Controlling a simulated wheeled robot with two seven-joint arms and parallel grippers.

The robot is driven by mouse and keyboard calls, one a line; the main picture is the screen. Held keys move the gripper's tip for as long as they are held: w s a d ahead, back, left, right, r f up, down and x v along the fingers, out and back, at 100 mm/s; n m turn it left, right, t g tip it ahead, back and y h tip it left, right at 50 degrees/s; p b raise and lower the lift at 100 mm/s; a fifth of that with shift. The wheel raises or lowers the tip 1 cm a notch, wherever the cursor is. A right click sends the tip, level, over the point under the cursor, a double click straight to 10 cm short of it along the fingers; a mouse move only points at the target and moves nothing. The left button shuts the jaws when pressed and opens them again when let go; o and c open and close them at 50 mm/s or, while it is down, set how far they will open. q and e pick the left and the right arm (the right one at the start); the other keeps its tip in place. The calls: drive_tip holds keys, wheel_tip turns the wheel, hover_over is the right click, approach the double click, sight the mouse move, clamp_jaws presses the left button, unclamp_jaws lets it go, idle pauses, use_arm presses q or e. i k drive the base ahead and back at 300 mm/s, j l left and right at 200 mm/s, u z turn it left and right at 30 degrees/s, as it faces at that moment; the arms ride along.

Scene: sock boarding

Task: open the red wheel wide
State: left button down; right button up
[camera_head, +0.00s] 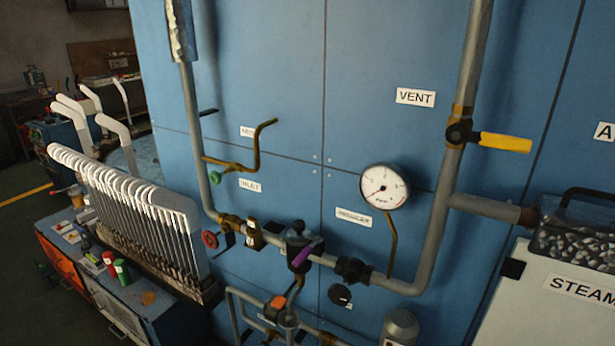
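The red wheel (210,239) is a small round handwheel on the lower left of the pipework. It sits at the left of a brass valve (232,222), where the vertical grey pipe bends into the horizontal one. How far the wheel is turned cannot be told. A green wheel (215,177) sits above it, near the INLET label (250,185). Neither of my grippers shows in the head view, and nothing is seen touching the red wheel.
A rack of white sock boards (130,205) stands on a blue cabinet close to the wheel's left. A pressure gauge (384,187) and a yellow-handled VENT valve (505,142) are further right. A STEAM box (560,300) stands at the lower right. Brass pipes jut from the blue panel.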

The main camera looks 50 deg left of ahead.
sight(213, 237)
drive_tip(key=u, duration=0.4)
drive_tip(key=j+u, duration=0.1)
drive_tip(key=u, duration=1.1)
drive_tip(key=j+u, duration=0.1)
drive_tip(key=u, duration=0.35)
drive_tip(key=i+j+z, duration=0.1)
drive_tip(key=z, duration=1)
drive_tip(key=i+j+z, duration=0.1)
drive_tip(key=j+z, duration=0.35)
drive_tip(key=j, duration=0.15)
drive_tip(key=j+z, duration=0.45)
drive_tip(key=j, duration=0.15)
drive_tip(key=k+j+z, duration=0.15)
drive_tip(key=j+z, duration=0.3)
drive_tip(key=j, duration=0.15)
